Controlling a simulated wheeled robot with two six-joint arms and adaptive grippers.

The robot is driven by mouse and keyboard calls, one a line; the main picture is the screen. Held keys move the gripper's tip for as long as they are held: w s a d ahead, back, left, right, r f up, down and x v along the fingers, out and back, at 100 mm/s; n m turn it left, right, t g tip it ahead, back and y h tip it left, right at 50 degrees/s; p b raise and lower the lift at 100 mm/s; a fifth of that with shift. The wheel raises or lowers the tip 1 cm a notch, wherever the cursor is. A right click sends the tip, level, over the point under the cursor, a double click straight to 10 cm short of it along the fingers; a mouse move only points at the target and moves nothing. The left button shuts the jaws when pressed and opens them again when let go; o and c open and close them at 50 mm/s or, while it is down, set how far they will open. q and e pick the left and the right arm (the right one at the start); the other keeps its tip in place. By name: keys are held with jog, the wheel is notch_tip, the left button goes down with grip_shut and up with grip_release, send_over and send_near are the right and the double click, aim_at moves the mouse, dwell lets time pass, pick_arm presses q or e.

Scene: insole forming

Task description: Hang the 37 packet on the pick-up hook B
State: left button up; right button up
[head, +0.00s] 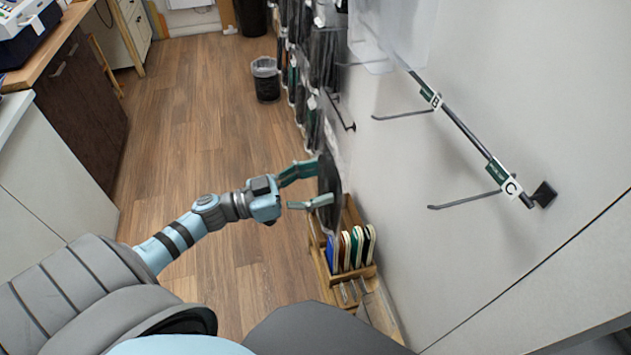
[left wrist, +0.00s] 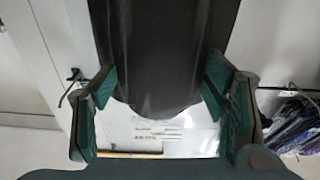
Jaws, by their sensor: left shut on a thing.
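My left gripper (head: 322,183) is shut on a clear packet with a dark insole (head: 329,178), held upright beside the white wall. In the left wrist view, the dark insole (left wrist: 160,50) runs between the green fingers (left wrist: 160,92), with a white printed label (left wrist: 158,130) beyond its rounded end. The size number cannot be read. Pick-up hook B (head: 402,115) is a thin dark prong on the wall rail, with a B tag (head: 432,98). It looks empty, up and right of the packet and apart from it. My right gripper is not in view.
Hook C (head: 465,201) looks empty, nearer me on the same rail (head: 465,130). A clear sheet (head: 392,35) hangs beyond B. Several packets (head: 322,50) hang farther along the wall. A wooden rack (head: 360,273) stands below the gripper. The wood floor (head: 190,120) at left is mostly clear.

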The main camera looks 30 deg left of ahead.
pick_arm(q)
jog(key=shift+w+d+f, duration=0.1)
jog(key=shift+w+d, duration=0.35)
jog(key=shift+d, duration=0.05)
jog(key=w+d+f, duration=0.1)
jog(key=w+d, duration=0.4)
jog(key=w, duration=0.1)
jog(key=shift+d+f+b, duration=0.15)
jog(key=shift+f+b, duration=0.05)
jog(key=shift+b, duration=0.25)
jog(key=o, duration=1.3)
